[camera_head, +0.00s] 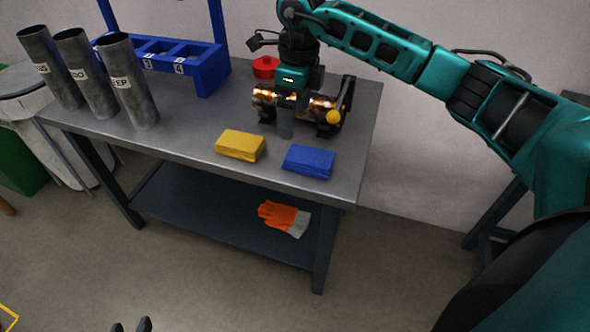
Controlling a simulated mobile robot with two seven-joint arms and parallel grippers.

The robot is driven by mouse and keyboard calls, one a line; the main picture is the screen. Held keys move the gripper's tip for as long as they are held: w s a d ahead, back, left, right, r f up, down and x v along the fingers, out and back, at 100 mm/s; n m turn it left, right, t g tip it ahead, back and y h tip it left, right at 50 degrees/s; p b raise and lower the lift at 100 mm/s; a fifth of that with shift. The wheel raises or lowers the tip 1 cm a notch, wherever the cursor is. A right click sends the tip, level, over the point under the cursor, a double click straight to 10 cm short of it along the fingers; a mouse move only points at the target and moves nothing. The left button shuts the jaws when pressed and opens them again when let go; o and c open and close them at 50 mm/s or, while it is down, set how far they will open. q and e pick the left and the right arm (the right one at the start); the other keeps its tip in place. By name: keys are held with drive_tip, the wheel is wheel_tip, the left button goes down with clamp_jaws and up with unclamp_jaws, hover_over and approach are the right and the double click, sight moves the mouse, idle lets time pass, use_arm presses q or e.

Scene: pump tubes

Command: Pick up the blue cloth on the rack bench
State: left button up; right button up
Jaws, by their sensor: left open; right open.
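The blue cloth (308,161) lies folded flat on the grey rack bench (190,141), close to its front edge at the right. My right gripper (285,128) comes in from the upper right and hangs over the bench, just behind and left of the blue cloth. My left gripper (131,326) shows only as two dark, separated fingertips at the bottom edge, open and empty, well away from the bench top.
A folded yellow cloth (240,145) lies left of the blue one. Several grey tubes (133,84) and a blue rack (207,75) stand left. Orange gloves (284,216) lie on the lower shelf.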

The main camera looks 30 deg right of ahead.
drive_tip(key=d, duration=0.1)
drive_tip(key=b, duration=0.1)
hover_over(302, 154)
drive_tip(key=shift+h, duration=0.3)
drive_tip(key=f, duration=0.6)
drive_tip(key=shift+w+a+f, duration=0.15)
drive_tip(key=shift+w+f, duration=0.05)
drive_tip(key=shift+f, duration=0.2)
wheel_tip(302, 154, down, 6)
drive_tip(key=shift+s+r+b, duration=0.15)
drive_tip(key=shift+r+b, duration=0.05)
drive_tip(key=shift+b, duration=0.55)
drive_tip(key=c, duration=1)
drive_tip(key=shift+c, duration=0.2)
drive_tip(key=shift+r, duration=0.15)
drive_tip(key=shift+d+r, duration=0.2)
drive_tip(key=shift+r, duration=0.35)
wheel_tip(302, 154, up, 19)
drive_tip(key=p, duration=0.3)
